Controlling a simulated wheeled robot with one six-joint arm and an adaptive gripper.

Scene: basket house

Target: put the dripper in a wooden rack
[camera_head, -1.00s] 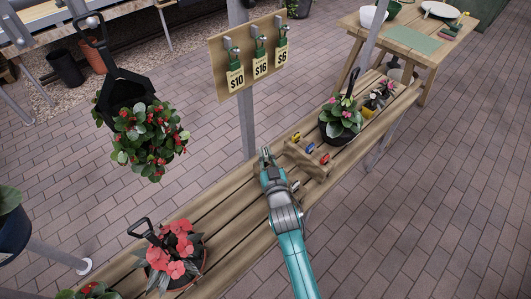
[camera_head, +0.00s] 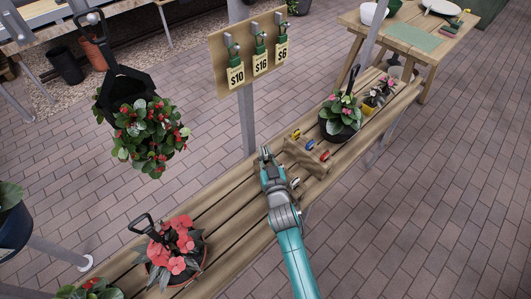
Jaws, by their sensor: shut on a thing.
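The wooden rack (camera_head: 293,152) sits on the slatted bench, right of the middle of the view. Small drippers with yellow (camera_head: 296,135), blue (camera_head: 310,146) and red (camera_head: 324,156) parts show at the rack. My gripper (camera_head: 266,154) is over the bench, just left of the rack. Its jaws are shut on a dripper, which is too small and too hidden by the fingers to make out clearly. A small pale piece (camera_head: 295,182) shows beside my arm at the rack's near end, partly hidden.
On the bench (camera_head: 225,215) stand a pink-flowered pot (camera_head: 340,128) beyond the rack and a red-flowered pot (camera_head: 175,255) at the near left. A metal post (camera_head: 247,120) with a price board (camera_head: 222,75) rises behind my gripper. A hanging basket (camera_head: 150,135) is at left.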

